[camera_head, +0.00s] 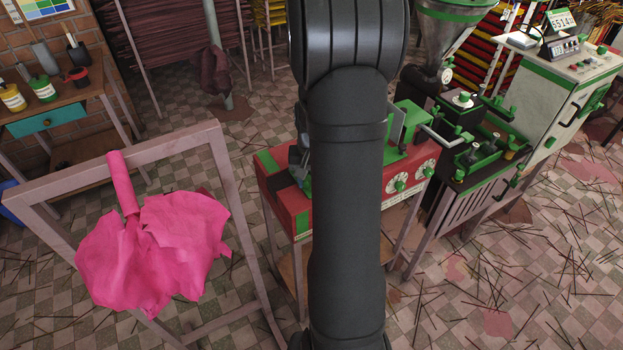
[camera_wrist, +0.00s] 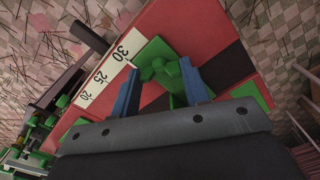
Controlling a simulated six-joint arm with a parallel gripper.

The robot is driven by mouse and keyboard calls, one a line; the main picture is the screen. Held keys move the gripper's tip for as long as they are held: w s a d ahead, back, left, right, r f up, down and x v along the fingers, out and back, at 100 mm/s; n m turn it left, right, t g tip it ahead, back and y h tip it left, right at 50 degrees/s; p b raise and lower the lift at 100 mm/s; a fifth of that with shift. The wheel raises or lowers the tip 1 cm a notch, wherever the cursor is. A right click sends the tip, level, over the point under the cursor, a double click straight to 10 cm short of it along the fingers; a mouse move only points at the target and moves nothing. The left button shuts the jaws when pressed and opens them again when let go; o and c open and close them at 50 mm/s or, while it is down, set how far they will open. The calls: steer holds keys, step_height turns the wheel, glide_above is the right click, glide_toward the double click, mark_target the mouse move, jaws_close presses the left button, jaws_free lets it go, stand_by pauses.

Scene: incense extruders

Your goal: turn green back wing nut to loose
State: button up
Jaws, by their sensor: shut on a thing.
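A green wing nut (camera_wrist: 168,74) sits on a green plate on the red machine top in the wrist view. My gripper (camera_wrist: 159,67) has its two blue-grey fingers on either side of the wing nut, shut on it. Finger contact is partly hard to see. The red machine (camera_head: 300,218) with green and black patches stands mid-picture in the head view. My dark arm covers its middle there and hides the wing nut and most of my gripper.
A white scale strip (camera_wrist: 108,72) marked 20, 25 and 30 lies left of the wing nut. A wooden frame (camera_head: 220,180) with pink cloth (camera_head: 150,250) stands left of the red machine. A black and green extruder (camera_head: 470,150) stands close on its right. Incense sticks litter the floor.

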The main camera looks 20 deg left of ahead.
steer(key=o, duration=1)
steer(key=shift+r, duration=0.1)
step_height(320, 180, up, 17)
steer(key=shift+r, duration=0.15)
step_height(320, 180, down, 18)
steer(key=shift+r, duration=0.25)
stand_by(0.4)
steer(key=shift+r, duration=0.1)
